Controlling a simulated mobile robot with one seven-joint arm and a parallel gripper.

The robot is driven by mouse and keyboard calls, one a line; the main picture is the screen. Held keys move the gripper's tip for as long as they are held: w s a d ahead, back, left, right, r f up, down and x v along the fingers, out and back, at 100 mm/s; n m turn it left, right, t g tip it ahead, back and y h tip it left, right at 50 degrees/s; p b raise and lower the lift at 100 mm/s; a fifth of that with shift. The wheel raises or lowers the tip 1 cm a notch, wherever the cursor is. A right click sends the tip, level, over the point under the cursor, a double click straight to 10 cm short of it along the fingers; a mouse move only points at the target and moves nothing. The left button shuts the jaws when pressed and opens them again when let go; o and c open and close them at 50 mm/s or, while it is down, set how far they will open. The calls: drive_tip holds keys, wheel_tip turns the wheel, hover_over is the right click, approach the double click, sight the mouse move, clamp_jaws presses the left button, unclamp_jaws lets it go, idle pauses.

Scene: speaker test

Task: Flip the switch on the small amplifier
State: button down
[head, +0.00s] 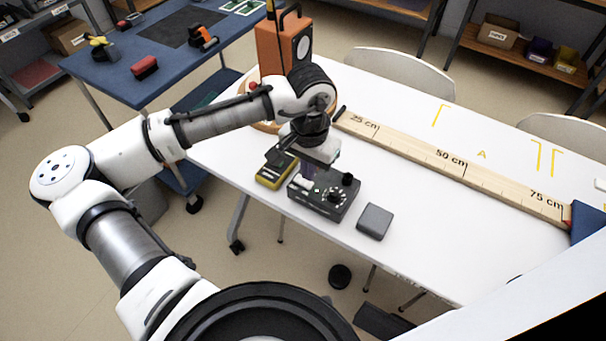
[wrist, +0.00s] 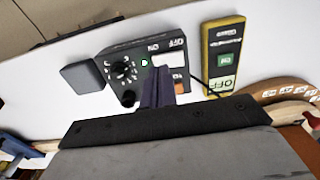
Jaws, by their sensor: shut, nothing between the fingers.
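The small amplifier (head: 325,205) is a dark box with a white-marked dial, a black knob and a lit green light, near the table's front edge. In the wrist view the amplifier (wrist: 118,58) also shows a white patch and an orange patch on its right part. My gripper (head: 306,181) is shut and empty, pointing down at the amplifier's left part in the head view. In the wrist view the closed fingertips (wrist: 157,72) lie over the panel beside the white patch. I cannot tell whether they touch it.
A wooden ruler board (head: 410,148) runs along the white table (head: 408,240). An orange box (head: 272,45) stands behind my arm.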

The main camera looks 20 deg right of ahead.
sight(308, 184)
wheel_tip(308, 184, up, 5)
drive_tip(key=p, duration=0.4)
drive_tip(key=shift+f, duration=0.1)
idle(0.4)
